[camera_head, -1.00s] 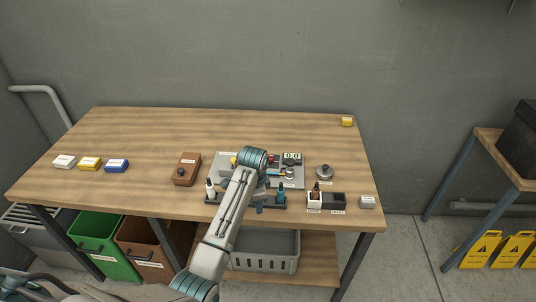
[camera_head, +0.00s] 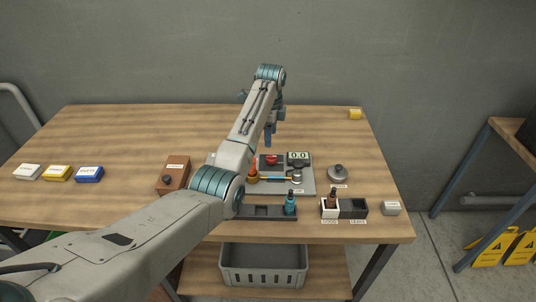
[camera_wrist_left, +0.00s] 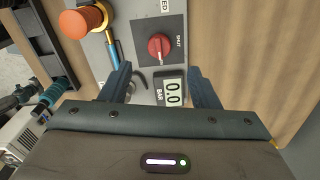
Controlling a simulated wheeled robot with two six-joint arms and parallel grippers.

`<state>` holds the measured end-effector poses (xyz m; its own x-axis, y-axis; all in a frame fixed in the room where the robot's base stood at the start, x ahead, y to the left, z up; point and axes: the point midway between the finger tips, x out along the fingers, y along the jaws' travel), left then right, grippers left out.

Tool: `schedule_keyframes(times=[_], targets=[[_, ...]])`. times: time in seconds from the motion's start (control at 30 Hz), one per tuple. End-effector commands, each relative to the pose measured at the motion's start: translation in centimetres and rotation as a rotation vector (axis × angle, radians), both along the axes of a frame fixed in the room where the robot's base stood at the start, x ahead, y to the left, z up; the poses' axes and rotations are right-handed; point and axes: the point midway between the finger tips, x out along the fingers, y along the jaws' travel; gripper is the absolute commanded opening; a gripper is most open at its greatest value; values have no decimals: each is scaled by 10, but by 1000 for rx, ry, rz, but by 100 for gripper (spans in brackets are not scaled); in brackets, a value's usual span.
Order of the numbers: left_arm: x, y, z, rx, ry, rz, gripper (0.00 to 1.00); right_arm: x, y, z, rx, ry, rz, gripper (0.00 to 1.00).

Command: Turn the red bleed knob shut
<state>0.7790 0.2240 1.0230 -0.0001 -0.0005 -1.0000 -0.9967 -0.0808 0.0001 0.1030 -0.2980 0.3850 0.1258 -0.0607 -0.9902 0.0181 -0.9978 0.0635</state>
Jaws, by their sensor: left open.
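The red bleed knob (camera_head: 271,160) sits on a dark plate on the grey panel (camera_head: 306,186). In the left wrist view the knob (camera_wrist_left: 160,46) is close, with a "SHUT" label to its right. My left gripper (camera_head: 268,141) points down just behind the knob in the head view. In the wrist view its open fingers (camera_wrist_left: 160,82) are apart and empty, around the near side of the knob plate and the 0.0 BAR display (camera_wrist_left: 172,92). They do not touch the knob. My right gripper is not in view.
An orange cap (camera_wrist_left: 82,20) and a blue-and-brass pipe (camera_wrist_left: 112,50) lie beside the knob. The rack (camera_head: 262,212) holds a teal bottle (camera_head: 291,203). A brown box (camera_head: 173,174) stands left, a round grey lid (camera_head: 337,172) right.

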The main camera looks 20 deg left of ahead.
Motion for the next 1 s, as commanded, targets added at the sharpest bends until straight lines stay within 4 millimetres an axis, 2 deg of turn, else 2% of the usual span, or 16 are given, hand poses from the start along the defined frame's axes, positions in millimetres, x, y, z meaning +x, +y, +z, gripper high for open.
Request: schedule_keyframes(times=[0.1,0.23,0.37,0.5,0.67,0.9,1.0], targets=[[-1,0,-19,0,4,1,56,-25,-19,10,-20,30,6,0],[-2,0,-45,1,5,2,56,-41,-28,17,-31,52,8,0],[-2,0,-68,1,5,2,56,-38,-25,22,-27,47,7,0],[-1,0,-85,0,2,2,56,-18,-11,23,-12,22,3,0],[-1,0,-94,0,0,2,56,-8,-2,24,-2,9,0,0],[-1,0,-95,0,0,2,56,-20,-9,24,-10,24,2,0],[-1,0,-95,0,0,2,38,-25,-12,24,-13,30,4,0]])
